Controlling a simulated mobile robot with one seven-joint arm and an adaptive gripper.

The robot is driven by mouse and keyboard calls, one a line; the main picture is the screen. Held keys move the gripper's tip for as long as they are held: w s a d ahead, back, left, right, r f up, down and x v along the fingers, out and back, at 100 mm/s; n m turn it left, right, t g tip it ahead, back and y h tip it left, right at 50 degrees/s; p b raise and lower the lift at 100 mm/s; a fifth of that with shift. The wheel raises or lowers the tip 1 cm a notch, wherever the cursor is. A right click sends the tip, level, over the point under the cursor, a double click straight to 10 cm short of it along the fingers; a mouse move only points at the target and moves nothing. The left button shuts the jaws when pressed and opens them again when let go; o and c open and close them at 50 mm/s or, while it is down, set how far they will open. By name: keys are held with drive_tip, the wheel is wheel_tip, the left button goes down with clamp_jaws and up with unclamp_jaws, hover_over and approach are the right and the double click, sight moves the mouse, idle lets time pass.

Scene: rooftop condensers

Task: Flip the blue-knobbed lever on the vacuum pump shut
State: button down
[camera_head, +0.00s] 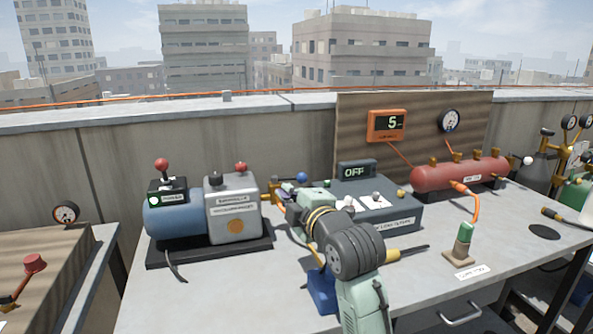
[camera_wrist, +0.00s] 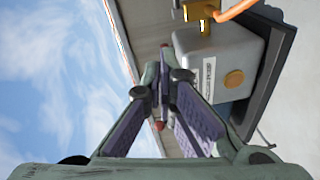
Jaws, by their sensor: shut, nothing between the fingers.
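The vacuum pump (camera_head: 234,206) stands at the left of the bench, with a blue motor and a grey labelled box. A brass valve (camera_head: 268,193) sticks out from the right of the box. The blue knob (camera_head: 301,176) shows just right of the valve, behind my gripper; its lever stem is mostly hidden. My gripper (camera_head: 286,190) is shut and empty beside the valve, low near the knob; whether it touches the lever I cannot tell. In the wrist view, my gripper (camera_wrist: 160,88) has its fingertips together, with the pump's grey box (camera_wrist: 226,62) beyond. The blue knob does not show there.
A red-knobbed switch (camera_head: 162,172) sits on the motor. A dark box (camera_head: 380,205) with an OFF display (camera_head: 357,170) stands behind my arm. A red tank (camera_head: 460,172) and a green-handled plug (camera_head: 464,236) are to the right. The front left of the bench is clear.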

drive_tip(key=d+f+h, duration=0.1)
drive_tip(key=d, duration=0.2)
drive_tip(key=p, duration=0.4)
approach(292, 178)
drive_tip(key=w+a+r, duration=0.1)
drive_tip(key=a, duration=0.3)
drive_tip(key=w, duration=0.1)
drive_tip(key=w+d+p, duration=0.1)
drive_tip(key=w, duration=0.2)
drive_tip(key=shift+d+f, duration=0.3)
drive_tip(key=shift+f, duration=0.1)
